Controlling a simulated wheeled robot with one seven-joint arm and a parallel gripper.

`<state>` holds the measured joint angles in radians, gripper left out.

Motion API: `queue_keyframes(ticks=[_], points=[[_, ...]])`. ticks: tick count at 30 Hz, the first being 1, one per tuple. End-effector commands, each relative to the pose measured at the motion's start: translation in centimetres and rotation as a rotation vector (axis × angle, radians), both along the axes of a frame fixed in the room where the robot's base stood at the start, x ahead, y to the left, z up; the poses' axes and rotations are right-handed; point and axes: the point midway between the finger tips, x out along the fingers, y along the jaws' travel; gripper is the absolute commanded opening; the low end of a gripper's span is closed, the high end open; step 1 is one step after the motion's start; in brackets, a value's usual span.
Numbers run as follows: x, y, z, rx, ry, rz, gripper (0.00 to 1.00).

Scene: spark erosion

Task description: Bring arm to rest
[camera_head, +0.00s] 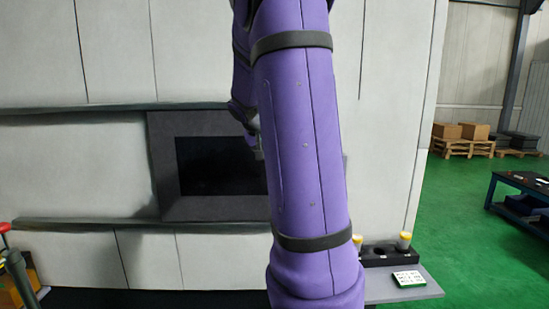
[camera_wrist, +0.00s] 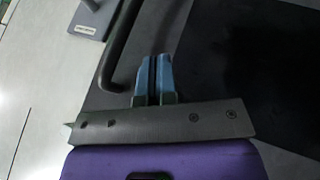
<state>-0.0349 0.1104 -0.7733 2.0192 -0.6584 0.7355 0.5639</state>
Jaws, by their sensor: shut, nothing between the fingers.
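My purple-sleeved arm (camera_head: 305,150) rises through the middle of the head view and covers part of a large pale machine. In the wrist view my gripper (camera_wrist: 157,60) shows two blue fingers pressed side by side, shut with nothing between them. The fingers point at a dark panel with a dark bar handle (camera_wrist: 118,45) just left of them. I cannot tell the distance to the panel. In the head view the fingertips are hidden behind the arm.
The pale machine (camera_head: 110,60) has a dark window (camera_head: 215,165) behind my arm. A small shelf (camera_head: 425,285) at lower right carries a black holder (camera_head: 380,257) with yellow-topped pieces and a white label card (camera_head: 408,279). A blue workbench (camera_head: 520,200) and pallets (camera_head: 462,147) stand right, on open green floor.

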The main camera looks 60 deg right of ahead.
Motion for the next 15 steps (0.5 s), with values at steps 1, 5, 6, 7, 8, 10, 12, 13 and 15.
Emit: queue_keyframes(ticks=[1,5,6,7,8,10,12,13,15], points=[[0.1,0.6,0.9,-0.001,-0.006,0.003,0.0],[0.1,1.8,2.5,0.0,-0.004,0.002,0.0],[0.1,2.2,2.9,0.0,-0.004,0.002,0.0],[0.2,2.4,3.2,0.0,-0.004,0.002,0.0],[0.2,2.6,3.4,0.0,-0.002,0.002,0.0],[0.2,2.9,3.9,0.0,-0.003,0.001,0.0],[0.2,3.1,4.1,0.001,-0.003,0.0,0.0],[0.2,3.1,4.2,0.0,-0.002,-0.001,0.0],[0.2,3.2,4.3,0.001,-0.002,-0.001,0.0]])
